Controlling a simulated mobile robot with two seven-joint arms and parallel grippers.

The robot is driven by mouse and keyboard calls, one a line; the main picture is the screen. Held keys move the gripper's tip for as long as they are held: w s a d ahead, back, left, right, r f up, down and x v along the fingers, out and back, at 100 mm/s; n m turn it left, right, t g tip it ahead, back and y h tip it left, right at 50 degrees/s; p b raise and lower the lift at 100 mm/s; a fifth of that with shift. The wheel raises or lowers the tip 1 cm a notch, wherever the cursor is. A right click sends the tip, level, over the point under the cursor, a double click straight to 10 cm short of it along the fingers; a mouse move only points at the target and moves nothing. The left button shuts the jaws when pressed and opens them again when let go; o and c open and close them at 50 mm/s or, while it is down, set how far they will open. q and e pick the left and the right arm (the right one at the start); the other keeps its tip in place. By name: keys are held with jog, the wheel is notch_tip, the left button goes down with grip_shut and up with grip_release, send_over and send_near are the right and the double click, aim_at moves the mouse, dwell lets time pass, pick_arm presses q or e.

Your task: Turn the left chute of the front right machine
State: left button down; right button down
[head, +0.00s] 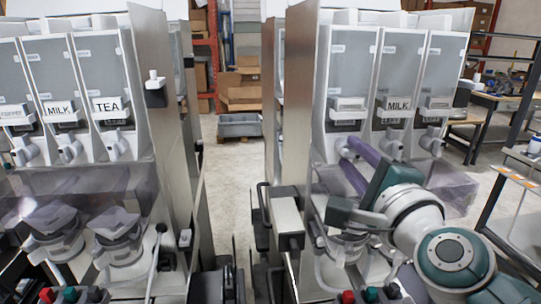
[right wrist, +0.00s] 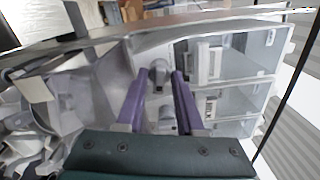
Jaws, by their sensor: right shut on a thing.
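The front right machine (head: 322,70) has three hoppers in a row, each with a white chute below; the middle hopper carries a MILK label (head: 398,103). My right gripper (head: 349,151) reaches its two purple fingers to the left chute, and the arm comes in from the lower right. In the right wrist view the left chute (right wrist: 159,72) sits between the fingertips, and the gripper (right wrist: 160,75) is shut on it. In the head view the fingers hide most of that chute. The middle chute (head: 388,145) and right chute (head: 431,142) are untouched. My left gripper is not in view.
A second machine (head: 145,70) with MILK and TEA labels stands on the left, with a floor gap (head: 228,175) between the two. A clear purple-tinted guard (head: 455,190) lies below the chutes, close to my right arm. A table (head: 520,195) stands at the far right.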

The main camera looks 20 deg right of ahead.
jog(key=shift+m, duration=1.5)
jog(key=c, duration=0.9)
grip_release()
jog(key=b+v, duration=0.2)
jog(key=v, duration=0.8)
